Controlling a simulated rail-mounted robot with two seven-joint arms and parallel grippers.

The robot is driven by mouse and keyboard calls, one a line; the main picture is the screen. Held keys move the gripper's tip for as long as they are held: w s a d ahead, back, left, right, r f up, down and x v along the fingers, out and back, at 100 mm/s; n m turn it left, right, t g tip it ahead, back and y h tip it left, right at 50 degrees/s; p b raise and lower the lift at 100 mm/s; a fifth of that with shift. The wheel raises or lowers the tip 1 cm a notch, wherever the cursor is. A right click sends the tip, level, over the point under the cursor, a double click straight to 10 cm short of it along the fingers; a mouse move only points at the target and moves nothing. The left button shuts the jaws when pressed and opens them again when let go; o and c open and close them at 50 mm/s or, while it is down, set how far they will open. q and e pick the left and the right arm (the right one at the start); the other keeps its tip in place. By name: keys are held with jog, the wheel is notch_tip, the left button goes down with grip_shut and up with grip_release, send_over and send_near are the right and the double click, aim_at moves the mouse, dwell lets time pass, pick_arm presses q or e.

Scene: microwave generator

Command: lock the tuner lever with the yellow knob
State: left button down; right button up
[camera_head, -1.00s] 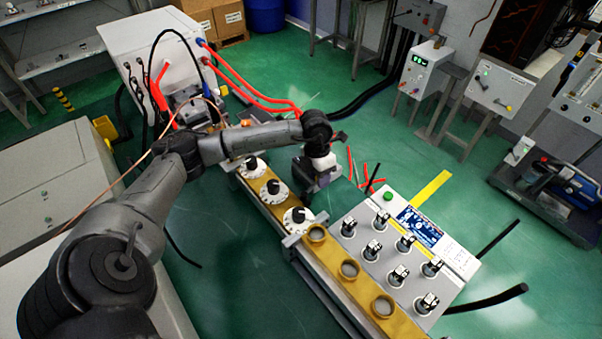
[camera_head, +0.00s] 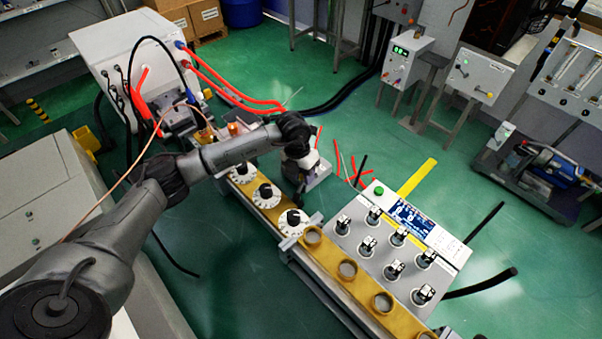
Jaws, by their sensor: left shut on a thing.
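The tuner is a yellow-brown waveguide section with a row of white dials with black knobs. Its dials (camera_head: 293,222) run from the middle of the head view up and left. My left gripper (camera_head: 299,192) is low beside the right side of this row, close to the last two dials. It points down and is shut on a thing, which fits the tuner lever. Its fingertips, the lever and the yellow knob are hidden or too small to make out. My right gripper is not in view.
A grey panel with several black-and-white fittings and a green button (camera_head: 379,190) stands right of the gripper. The open-ringed waveguide (camera_head: 330,259) continues toward the lower right. Red hoses (camera_head: 235,95) and a thin copper-coloured line pass near my arm. Green floor (camera_head: 240,290) is clear at the lower middle.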

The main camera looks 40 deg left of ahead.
pick_arm(q)
jog(key=c, duration=0.8)
grip_release()
jog(key=shift+a+r, duration=0.1)
jog(key=shift+r, duration=0.2)
jog(key=r, duration=0.4)
jog(key=a+r+p, duration=0.1)
jog(key=r, duration=0.3)
jog(key=a+r+p, duration=0.1)
jog(key=r, duration=0.4)
jog(key=shift+s+a, duration=0.25)
